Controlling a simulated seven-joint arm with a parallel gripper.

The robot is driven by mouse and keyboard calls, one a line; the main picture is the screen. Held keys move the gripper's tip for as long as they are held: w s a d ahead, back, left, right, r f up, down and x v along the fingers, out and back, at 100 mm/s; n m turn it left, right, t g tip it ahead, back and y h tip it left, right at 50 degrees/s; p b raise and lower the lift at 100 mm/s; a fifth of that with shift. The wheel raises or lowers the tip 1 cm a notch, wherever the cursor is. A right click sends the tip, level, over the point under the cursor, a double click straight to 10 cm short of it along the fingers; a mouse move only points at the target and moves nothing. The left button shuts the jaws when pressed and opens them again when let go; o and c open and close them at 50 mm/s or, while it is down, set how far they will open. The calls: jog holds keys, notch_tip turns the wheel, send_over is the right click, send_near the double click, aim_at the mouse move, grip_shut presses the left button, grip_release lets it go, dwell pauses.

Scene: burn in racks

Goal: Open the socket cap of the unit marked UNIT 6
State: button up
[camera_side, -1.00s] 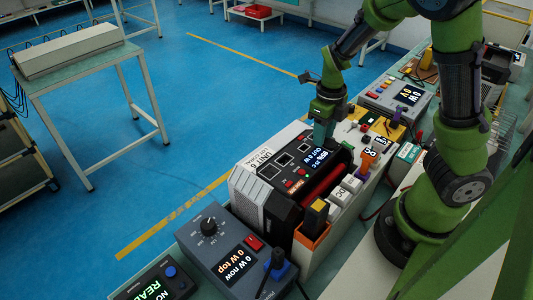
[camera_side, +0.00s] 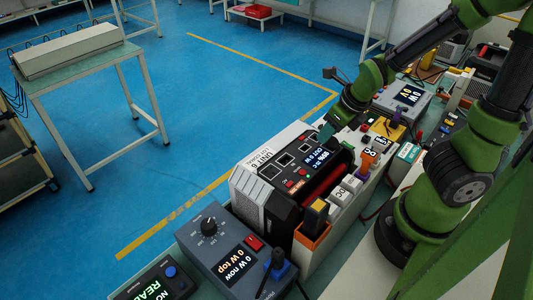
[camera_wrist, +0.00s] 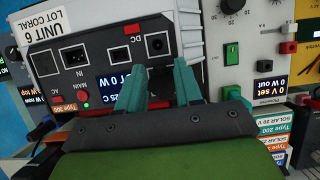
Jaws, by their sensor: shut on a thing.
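UNIT 6 (camera_side: 262,187) is the dark-faced box with a white "UNIT 6" label, at centre in the side view. In the wrist view its front panel (camera_wrist: 88,52) shows the label "UNIT 6 LOT CORAL", an IN socket, a MAIN button and sockets marked DC. My gripper (camera_wrist: 161,70) is at the panel's DC end, shut on a small dark piece that looks like the socket cap (camera_wrist: 161,82), mostly hidden between the teal fingers. A round DC socket (camera_wrist: 157,43) shows uncovered just beyond the fingertips. In the side view my gripper (camera_side: 323,137) is tilted at the unit's far edge.
A grey supply (camera_side: 228,250) with knob and display stands nearest the camera. Another meter box (camera_side: 402,97) is behind my gripper. DC-marked plugs (camera_side: 345,190) and an orange holder (camera_side: 312,233) crowd the unit's right side. Blue floor lies open at left.

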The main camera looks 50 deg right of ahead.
jog(key=o, duration=1)
jog(key=shift+r, duration=0.2)
jog(key=v, duration=1.6)
jog(key=shift+s+r, duration=0.2)
jog(key=shift+r, duration=0.05)
jog(key=shift+o, duration=0.2)
